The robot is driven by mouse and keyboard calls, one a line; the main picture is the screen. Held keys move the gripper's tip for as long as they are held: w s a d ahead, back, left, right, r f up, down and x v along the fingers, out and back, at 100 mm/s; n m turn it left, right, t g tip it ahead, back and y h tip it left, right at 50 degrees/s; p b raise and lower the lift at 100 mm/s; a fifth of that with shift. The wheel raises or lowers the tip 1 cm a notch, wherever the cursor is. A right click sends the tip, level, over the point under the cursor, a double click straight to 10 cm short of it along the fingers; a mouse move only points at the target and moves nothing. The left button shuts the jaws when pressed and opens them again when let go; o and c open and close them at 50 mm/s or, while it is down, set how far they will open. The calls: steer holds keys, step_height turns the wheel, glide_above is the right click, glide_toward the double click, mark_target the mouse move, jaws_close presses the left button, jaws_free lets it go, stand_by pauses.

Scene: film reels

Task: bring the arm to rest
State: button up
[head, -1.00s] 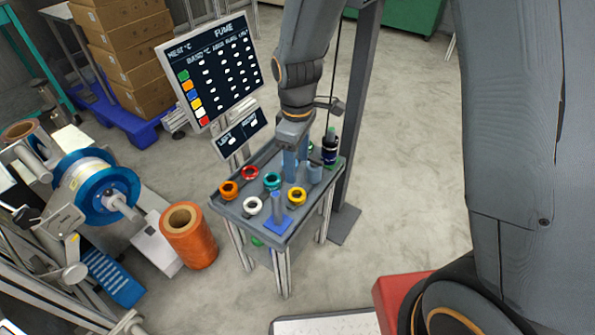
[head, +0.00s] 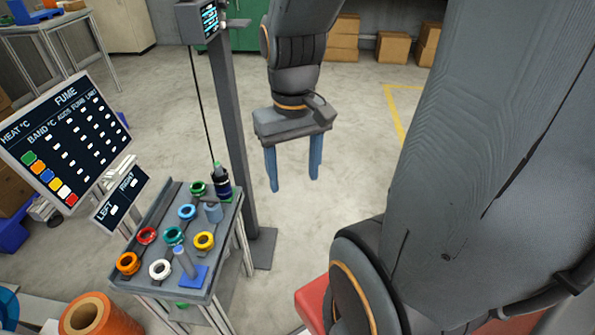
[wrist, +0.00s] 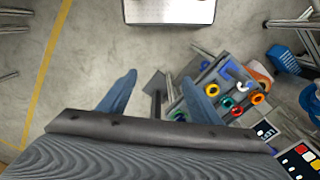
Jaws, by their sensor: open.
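My gripper (head: 293,182) hangs in the air to the right of the reel cart in the head view. Its two blue fingers point down and stand wide apart, with nothing between them. In the wrist view my gripper (wrist: 158,92) also shows its fingers spread and empty above the floor. My upper arm fills the right side of the head view.
A grey cart (head: 207,296) holds several coloured reels, a dark bottle (head: 221,183) and a blue stand (head: 194,277). A dark post (head: 233,130) rises behind it. A sign board (head: 66,140) stands left. Open floor (head: 340,110) lies behind my gripper.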

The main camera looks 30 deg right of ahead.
steer(key=shift+s+d+r+m, duration=0.1)
steer(key=shift+s+d+m, duration=0.2)
steer(key=shift+s, duration=0.1)
steer(key=shift+a+r, duration=0.1)
steer(key=a+r+n+p, duration=0.2)
steer(key=a+r+p, duration=0.2)
steer(key=a+p, duration=0.2)
steer(key=shift+s+r+p, duration=0.15)
steer(key=shift+s+p, duration=0.05)
steer(key=shift+p, duration=0.7)
